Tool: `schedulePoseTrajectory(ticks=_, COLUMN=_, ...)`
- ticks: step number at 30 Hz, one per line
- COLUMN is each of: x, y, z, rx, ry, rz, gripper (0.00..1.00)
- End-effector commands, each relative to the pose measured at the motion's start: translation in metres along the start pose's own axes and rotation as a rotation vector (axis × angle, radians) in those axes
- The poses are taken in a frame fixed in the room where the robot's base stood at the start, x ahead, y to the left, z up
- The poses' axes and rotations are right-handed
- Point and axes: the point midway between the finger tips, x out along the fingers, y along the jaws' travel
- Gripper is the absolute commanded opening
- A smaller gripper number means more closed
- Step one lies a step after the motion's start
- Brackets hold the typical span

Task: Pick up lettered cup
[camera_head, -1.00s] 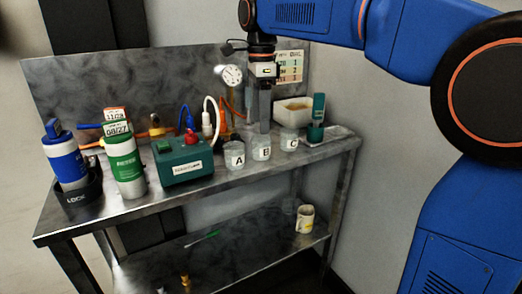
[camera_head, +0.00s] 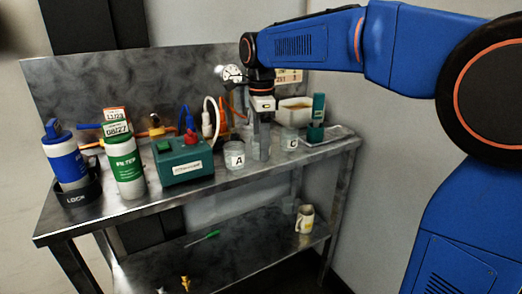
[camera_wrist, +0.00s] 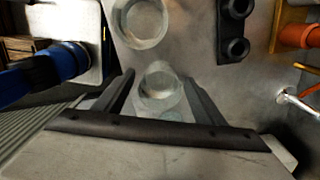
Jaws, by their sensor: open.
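Clear cup A (camera_head: 236,157) and clear cup C (camera_head: 290,140) stand on the metal bench top in the head view, their letters facing out. My gripper (camera_head: 261,155) points down between them, over the place of cup B, and hides that cup. In the wrist view my open gripper (camera_wrist: 160,78) has a clear round cup (camera_wrist: 160,82) between its fingers, seen from above; its letter does not show. A second clear cup (camera_wrist: 140,22) stands beyond the fingertips. I cannot tell whether the fingers touch the nearer cup.
Left of the cups stand a green device (camera_head: 183,163) and a green-white filter canister (camera_head: 125,168). A white bin (camera_head: 295,108) and a teal item (camera_head: 318,112) stand to the right. A mug (camera_head: 305,219) is on the lower shelf.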

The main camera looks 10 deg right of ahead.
Motion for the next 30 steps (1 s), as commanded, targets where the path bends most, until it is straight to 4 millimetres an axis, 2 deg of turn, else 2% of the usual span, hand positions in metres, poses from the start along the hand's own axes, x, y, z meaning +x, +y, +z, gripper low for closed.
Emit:
schedulePoseTrajectory(ticks=2, x=0.0, y=0.0, z=0.0, rx=0.0, ry=0.0, rz=0.0, gripper=0.62)
schedulePoseTrajectory(ticks=7, x=0.0, y=0.0, z=0.0, rx=0.0, ry=0.0, rz=0.0, gripper=0.21)
schedulePoseTrajectory(ticks=20, x=-0.002, y=0.0, z=0.0, rx=0.0, ry=0.0, rz=0.0, gripper=0.19)
schedulePoseTrajectory(ticks=30, x=-0.019, y=0.0, z=0.0, rx=0.0, ry=0.0, rz=-0.001, gripper=0.19)
